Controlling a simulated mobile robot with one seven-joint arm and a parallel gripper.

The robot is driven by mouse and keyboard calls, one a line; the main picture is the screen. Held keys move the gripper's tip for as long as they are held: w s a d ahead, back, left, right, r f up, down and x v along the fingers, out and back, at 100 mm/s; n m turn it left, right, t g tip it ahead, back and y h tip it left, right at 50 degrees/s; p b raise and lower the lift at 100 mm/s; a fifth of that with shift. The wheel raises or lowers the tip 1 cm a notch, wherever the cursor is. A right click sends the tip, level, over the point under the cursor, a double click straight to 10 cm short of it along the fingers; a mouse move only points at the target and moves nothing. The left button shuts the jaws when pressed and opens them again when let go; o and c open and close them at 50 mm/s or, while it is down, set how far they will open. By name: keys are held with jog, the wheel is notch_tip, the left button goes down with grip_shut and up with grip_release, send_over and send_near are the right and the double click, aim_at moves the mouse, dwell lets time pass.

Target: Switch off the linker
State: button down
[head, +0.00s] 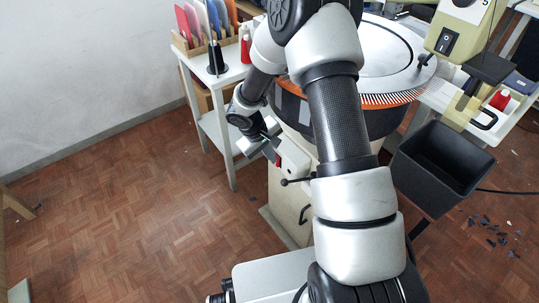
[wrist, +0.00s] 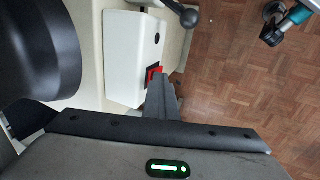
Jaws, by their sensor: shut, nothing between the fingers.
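The linker (head: 385,55) is the round machine with a pale dial and a ring of points over an orange band, partly hidden behind my arm. A white switch box (head: 293,157) sits on its near left side; it also shows in the wrist view (wrist: 130,60). A red rocker switch (wrist: 153,73) is on the box's face, partly covered by my fingers. My gripper (wrist: 160,82) is shut and empty, its fingertips right at the red switch. I cannot tell whether they touch it, or which way the rocker is tipped.
A black-knobbed lever (wrist: 188,17) sticks out beside the box. A white side table (head: 195,62) with colored cards and a red-labelled cone stands behind left. A beige machine (head: 460,30) with its own black switch and a black bin (head: 440,165) are at right. The floor at left is clear.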

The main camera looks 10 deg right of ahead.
jog(key=shift+r, duration=0.15)
jog(key=shift+d+r+p, duration=0.1)
jog(key=shift+r+p, duration=0.3)
jog(key=shift+r, duration=0.25)
